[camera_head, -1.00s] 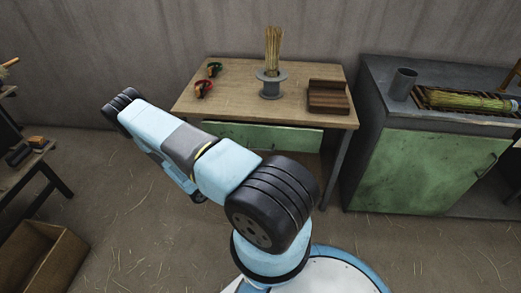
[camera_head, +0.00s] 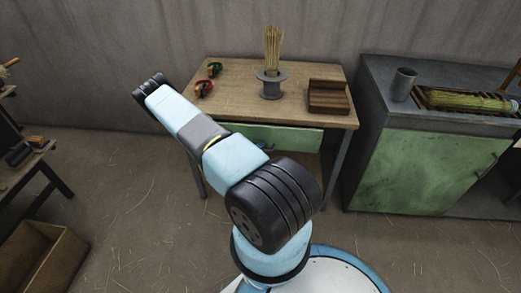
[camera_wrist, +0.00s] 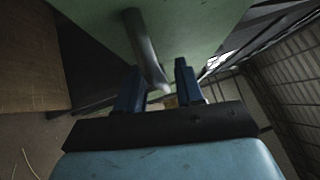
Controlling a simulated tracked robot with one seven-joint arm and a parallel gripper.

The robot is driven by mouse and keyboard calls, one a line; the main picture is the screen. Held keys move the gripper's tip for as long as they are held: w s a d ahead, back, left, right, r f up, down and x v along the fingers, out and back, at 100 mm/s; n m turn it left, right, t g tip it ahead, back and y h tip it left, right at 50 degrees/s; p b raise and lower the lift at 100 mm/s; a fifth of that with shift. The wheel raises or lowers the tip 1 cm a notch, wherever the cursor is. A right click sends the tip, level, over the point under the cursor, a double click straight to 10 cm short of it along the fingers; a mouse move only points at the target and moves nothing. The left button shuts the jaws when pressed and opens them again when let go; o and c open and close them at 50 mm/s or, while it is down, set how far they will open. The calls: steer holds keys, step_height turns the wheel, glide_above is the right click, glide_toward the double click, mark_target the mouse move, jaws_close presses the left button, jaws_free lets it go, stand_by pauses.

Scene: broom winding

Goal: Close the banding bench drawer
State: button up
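The banding bench (camera_head: 236,88) has a wooden top, and its green drawer front (camera_head: 294,138) shows just under the top's front edge, partly hidden by my arm. How far out the drawer stands is hard to tell. In the wrist view the green front (camera_wrist: 205,22) is close above my gripper (camera_wrist: 160,90), with a grey metal bar handle (camera_wrist: 146,48). My two blue fingers are apart, and the handle's end reaches between them. I cannot tell whether they touch it.
A green-doored cabinet (camera_head: 420,170) stands right. A wooden crate (camera_head: 45,262) is at lower left. Floor between is clear.

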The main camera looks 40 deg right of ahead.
jaws_close()
steer(key=shift+f, duration=0.1)
stand_by(0.5)
